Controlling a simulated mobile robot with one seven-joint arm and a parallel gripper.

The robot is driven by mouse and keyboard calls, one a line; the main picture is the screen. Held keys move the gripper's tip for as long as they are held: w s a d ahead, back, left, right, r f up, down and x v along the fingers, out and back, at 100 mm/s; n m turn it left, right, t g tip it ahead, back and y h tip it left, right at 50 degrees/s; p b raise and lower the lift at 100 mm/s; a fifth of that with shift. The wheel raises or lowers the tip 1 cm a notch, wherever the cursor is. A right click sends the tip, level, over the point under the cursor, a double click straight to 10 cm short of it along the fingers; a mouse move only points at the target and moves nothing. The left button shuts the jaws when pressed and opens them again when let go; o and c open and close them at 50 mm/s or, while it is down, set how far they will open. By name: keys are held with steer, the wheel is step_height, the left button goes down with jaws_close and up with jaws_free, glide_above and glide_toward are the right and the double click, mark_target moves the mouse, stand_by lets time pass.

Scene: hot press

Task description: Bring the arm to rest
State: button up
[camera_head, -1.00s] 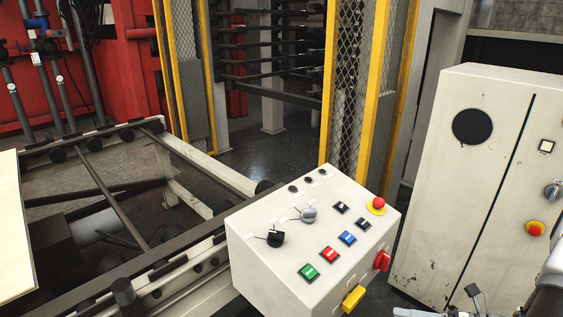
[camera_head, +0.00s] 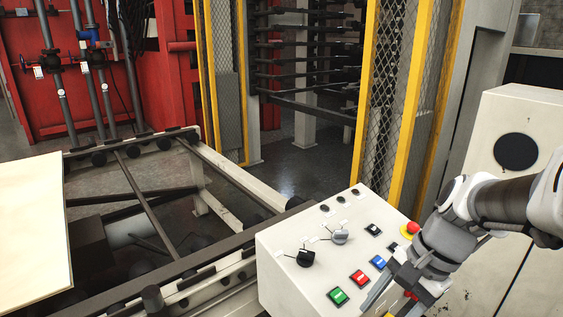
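My gripper (camera_head: 390,301) is in front of the right side of the control box, low in the picture. Its grey fingers look spread apart, with nothing seen between them but parts of the box behind. My white and grey arm comes in from the right edge. The control box (camera_head: 283,280) has a green button (camera_head: 338,296), a red button (camera_head: 359,278), a blue button (camera_head: 378,262) and two rotary switches. My gripper partly covers its right side. I cannot tell whether it touches the box.
A red emergency stop (camera_head: 410,228) is close beside my wrist. A white cabinet (camera_head: 500,110) stands behind my arm at right. Yellow-framed mesh guards (camera_head: 385,90) stand behind the box. A roller frame (camera_head: 235,188) with a pale board (camera_head: 35,230) fills the left.

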steer(key=s+a+r+n+t+h, duration=0.2)
steer(key=s+r+n+t, duration=0.3)
steer(key=n, duration=0.6)
steer(key=shift+s+a+r+n+h, duration=0.3)
steer(key=shift+s+a+r+h, duration=0.1)
steer(key=shift+r+h, duration=0.55)
